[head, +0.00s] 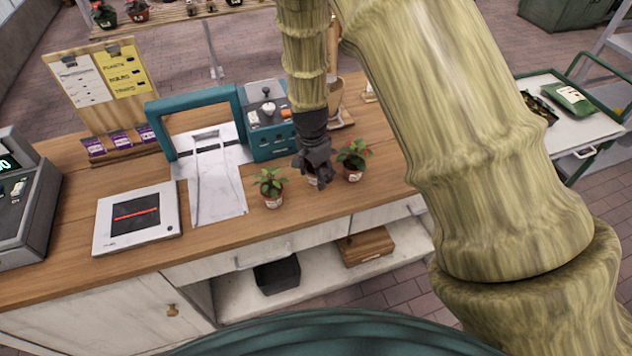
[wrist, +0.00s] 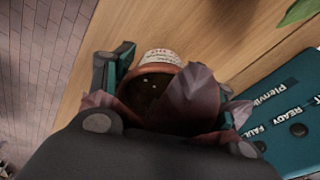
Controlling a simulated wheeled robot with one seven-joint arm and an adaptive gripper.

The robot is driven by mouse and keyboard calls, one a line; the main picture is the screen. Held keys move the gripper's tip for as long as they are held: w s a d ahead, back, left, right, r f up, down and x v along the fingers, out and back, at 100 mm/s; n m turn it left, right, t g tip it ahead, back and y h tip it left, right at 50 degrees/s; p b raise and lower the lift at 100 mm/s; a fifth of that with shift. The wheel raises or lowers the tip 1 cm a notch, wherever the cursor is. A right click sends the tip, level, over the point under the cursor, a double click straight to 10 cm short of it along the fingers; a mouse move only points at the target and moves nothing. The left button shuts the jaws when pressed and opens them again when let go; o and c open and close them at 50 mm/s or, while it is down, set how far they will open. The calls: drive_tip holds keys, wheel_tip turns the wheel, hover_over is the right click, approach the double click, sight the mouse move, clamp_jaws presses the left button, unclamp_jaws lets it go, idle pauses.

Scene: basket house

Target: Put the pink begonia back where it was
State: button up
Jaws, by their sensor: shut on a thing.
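My gripper (head: 313,172) points down over the wooden counter, between two small potted plants. It is shut on a small terracotta pot with a white label (wrist: 163,57), dark soil and dull pinkish leaves or petals. In the head view my fingers hide most of this pot, and I cannot tell whether it touches the counter. I take it to be the pink begonia, but its flowers do not show clearly. To the left stands a plant with green leaves and orange-red blooms (head: 271,186). To the right stands one with red blooms (head: 353,158).
A teal machine with knobs (head: 268,120) stands behind my gripper, with a teal frame over a white chute (head: 212,180) to its left. A flat device (head: 136,217) and a cash register (head: 22,205) are further left. The counter's front edge is close.

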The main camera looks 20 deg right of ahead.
sight(313, 168)
drive_tip(key=shift+f+b, duration=1.25)
drive_tip(key=shift+f, duration=0.45)
drive_tip(key=shift+f, duration=0.15)
drive_tip(key=o, duration=1.2)
drive_tip(key=shift+s+a+r+b, duration=0.15)
drive_tip(key=shift+r+b, duration=0.55)
drive_tip(key=shift+r, duration=1.35)
drive_tip(key=shift+s+a+r+b, duration=0.15)
drive_tip(key=shift+r+b, duration=0.55)
drive_tip(key=shift+r, duration=1.35)
drive_tip(key=shift+a+r+b, duration=0.25)
drive_tip(key=shift+r+b, duration=0.45)
drive_tip(key=shift+r, duration=1.35)
